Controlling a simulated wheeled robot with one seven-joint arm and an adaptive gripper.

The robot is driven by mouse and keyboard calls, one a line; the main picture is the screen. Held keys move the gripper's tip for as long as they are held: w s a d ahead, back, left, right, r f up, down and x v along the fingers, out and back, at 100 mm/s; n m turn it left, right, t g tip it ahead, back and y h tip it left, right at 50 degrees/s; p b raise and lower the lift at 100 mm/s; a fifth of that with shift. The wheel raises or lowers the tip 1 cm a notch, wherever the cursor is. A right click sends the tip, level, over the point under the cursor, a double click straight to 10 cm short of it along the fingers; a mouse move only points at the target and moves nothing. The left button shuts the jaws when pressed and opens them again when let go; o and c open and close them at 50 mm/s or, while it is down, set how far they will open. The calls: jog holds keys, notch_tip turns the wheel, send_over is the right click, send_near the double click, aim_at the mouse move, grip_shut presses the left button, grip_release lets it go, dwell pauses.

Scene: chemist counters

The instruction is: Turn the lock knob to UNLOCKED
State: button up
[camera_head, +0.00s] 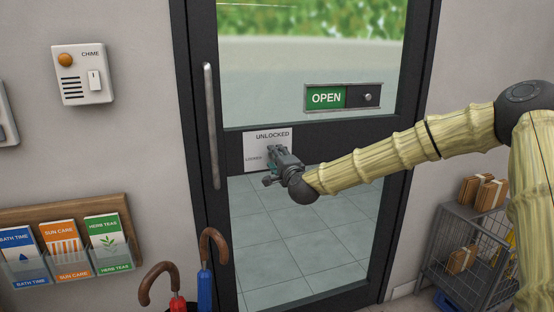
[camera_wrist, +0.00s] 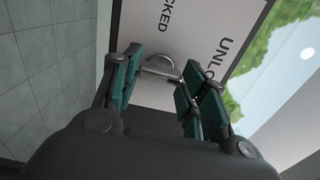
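The white lock plate (camera_head: 256,138) is on the door's dark middle rail, with UNLOCKED printed along its top and LOCKED at its left. My gripper (camera_head: 274,156) is in front of the plate and hides the knob in the head view. In the wrist view, the silver lock knob (camera_wrist: 160,73) shows between the spread fingertips of my gripper (camera_wrist: 165,82). The fingers are open, one on either side of the knob. Whether either finger touches it, I cannot tell. The plate (camera_wrist: 186,34) shows behind it, its words turned sideways. The knob's pointing direction is unclear.
The glass door has a vertical handle (camera_head: 211,125) left of the plate and an OPEN sign (camera_head: 343,97) above right. Umbrella handles (camera_head: 214,245) rise below left. A wire cage (camera_head: 468,255) with boxes stands at right. A leaflet rack (camera_head: 60,215) and chime (camera_head: 82,74) hang on the left wall.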

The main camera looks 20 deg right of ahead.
jog(key=o, duration=0.4)
jog(key=shift+c, duration=0.2)
jog(key=s, duration=1.2)
jog(key=shift+d, duration=0.25)
